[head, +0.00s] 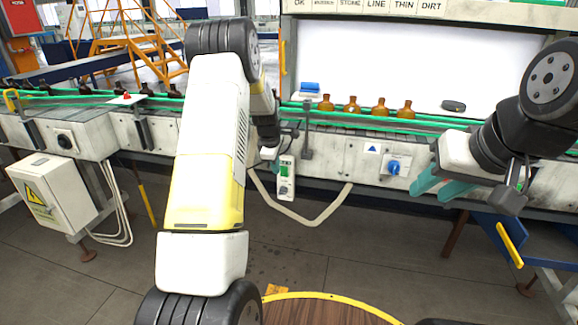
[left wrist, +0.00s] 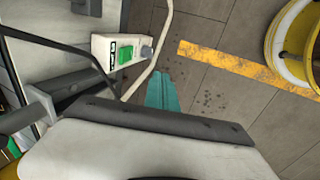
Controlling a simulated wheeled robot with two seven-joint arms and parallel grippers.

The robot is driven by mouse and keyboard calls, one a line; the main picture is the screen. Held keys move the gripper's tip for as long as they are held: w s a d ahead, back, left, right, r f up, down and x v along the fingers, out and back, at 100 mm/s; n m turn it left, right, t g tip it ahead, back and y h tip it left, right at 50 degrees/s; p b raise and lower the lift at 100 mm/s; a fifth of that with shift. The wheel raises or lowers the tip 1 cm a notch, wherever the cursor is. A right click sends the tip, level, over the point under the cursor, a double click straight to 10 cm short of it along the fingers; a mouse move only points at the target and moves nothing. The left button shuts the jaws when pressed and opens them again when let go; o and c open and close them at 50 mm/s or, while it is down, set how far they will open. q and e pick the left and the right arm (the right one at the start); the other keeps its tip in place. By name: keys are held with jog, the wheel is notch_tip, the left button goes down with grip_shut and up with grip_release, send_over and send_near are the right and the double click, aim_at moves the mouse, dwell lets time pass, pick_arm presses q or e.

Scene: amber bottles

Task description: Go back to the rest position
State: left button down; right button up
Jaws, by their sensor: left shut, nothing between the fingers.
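My left arm rises through the middle of the head view and bends down at the far end. Its gripper is mostly hidden behind the arm there. In the left wrist view the teal fingers of my left gripper (left wrist: 162,92) are together with nothing between them, beside a small white control box with a green button (left wrist: 122,52). The box also shows in the head view (head: 286,178), hanging at the conveyor's front. My right gripper (head: 441,185) is at the right, in front of the conveyor side, with its teal fingers apart and empty.
Several amber bottles (head: 380,108) stand on the green-railed conveyor (head: 340,142); darker bottles (head: 87,88) stand at its left. A grey cable (head: 320,215) loops below the control box. A white electrical cabinet (head: 50,190) stands at left. The floor (head: 370,250) in front is open.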

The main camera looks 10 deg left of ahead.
pick_arm(q)
jog(key=shift+s+r, duration=0.3)
jog(key=shift+r, duration=0.1)
jog(key=shift+r, duration=0.1)
jog(key=s+d+r+m+t+h, duration=0.1)
jog(key=s+d+r+m, duration=0.25)
jog(key=s+r, duration=0.55)
jog(key=s+d+r+m, duration=0.2)
jog(key=s+r+m, duration=0.4)
jog(key=r, duration=0.5)
jog(key=s+d+r+m, duration=0.1)
jog(key=s+m, duration=0.2)
jog(key=s, duration=0.5)
jog(key=s+d+r+m+t, duration=0.1)
jog(key=s+m, duration=0.1)
jog(key=s, duration=0.6)
jog(key=s+d+r+m+h, duration=0.1)
jog(key=s+d+m, duration=0.1)
jog(key=s, duration=0.6)
jog(key=shift+r+m, duration=0.4)
jog(key=shift+m, duration=0.45)
